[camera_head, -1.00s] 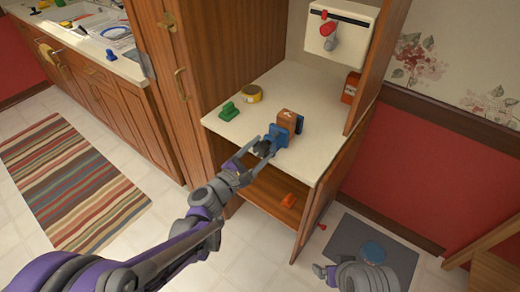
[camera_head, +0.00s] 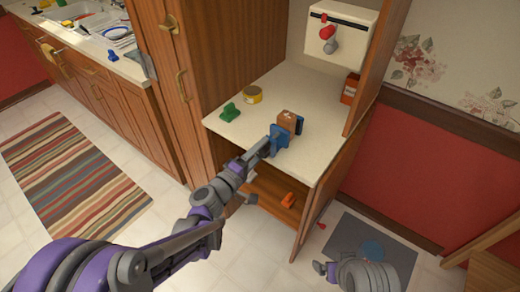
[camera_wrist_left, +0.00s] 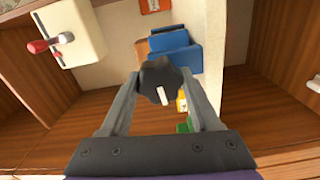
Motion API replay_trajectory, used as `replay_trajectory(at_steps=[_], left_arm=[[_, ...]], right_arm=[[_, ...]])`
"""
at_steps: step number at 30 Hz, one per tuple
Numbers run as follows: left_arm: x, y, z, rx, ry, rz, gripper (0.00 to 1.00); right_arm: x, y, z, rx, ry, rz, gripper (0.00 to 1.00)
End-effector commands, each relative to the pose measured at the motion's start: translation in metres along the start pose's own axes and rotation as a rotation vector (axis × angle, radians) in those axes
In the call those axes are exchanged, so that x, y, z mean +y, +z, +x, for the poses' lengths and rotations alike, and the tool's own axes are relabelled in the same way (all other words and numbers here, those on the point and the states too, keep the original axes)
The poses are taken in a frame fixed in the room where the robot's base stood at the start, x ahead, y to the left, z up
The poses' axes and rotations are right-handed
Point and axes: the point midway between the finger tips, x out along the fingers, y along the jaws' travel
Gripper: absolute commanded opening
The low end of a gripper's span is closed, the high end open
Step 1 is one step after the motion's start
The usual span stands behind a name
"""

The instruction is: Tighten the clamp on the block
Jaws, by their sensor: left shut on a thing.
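A brown block (camera_head: 287,121) sits on the cream counter of the open cabinet, between the blue jaws of a clamp (camera_head: 279,139). The blue clamp (camera_wrist_left: 178,52) also shows in the left wrist view, with a bit of the block (camera_wrist_left: 144,48) beside it. My left gripper (camera_head: 265,147) reaches the clamp's near side. In the left wrist view its fingers are shut on the clamp's black knob (camera_wrist_left: 160,78), which has a white mark. My right gripper (camera_head: 323,269) is low at the bottom right, apart from the clamp; its finger opening is unclear.
A green object (camera_head: 230,112) and a yellow round container (camera_head: 252,95) stand left of the block. An orange box (camera_head: 350,88) is at the back right. A white wall box (camera_head: 340,30) with a red-tipped lever is behind. An orange item (camera_head: 288,200) lies on the shelf below.

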Motion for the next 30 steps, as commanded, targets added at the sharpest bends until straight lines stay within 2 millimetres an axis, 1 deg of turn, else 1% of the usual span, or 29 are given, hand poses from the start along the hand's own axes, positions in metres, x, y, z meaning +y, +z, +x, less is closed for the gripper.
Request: replay_trajectory(at_steps=[18, 24, 30], left_arm=[[0.002, 0.001, 0.000, 0.000, 0.000, 0.583, 0.07], [0.002, 0.001, 0.000, 0.000, 0.000, 0.746, 0.07], [0.002, 0.001, 0.000, -0.001, 0.000, 0.867, 0.07]], right_arm=[[0.000, -0.007, -0.011, 0.004, 0.000, 0.000, 0.92], [0.000, -0.008, -0.014, 0.005, 0.000, 0.000, 0.92], [0.000, -0.010, -0.016, 0.006, 0.000, 0.000, 0.92]])
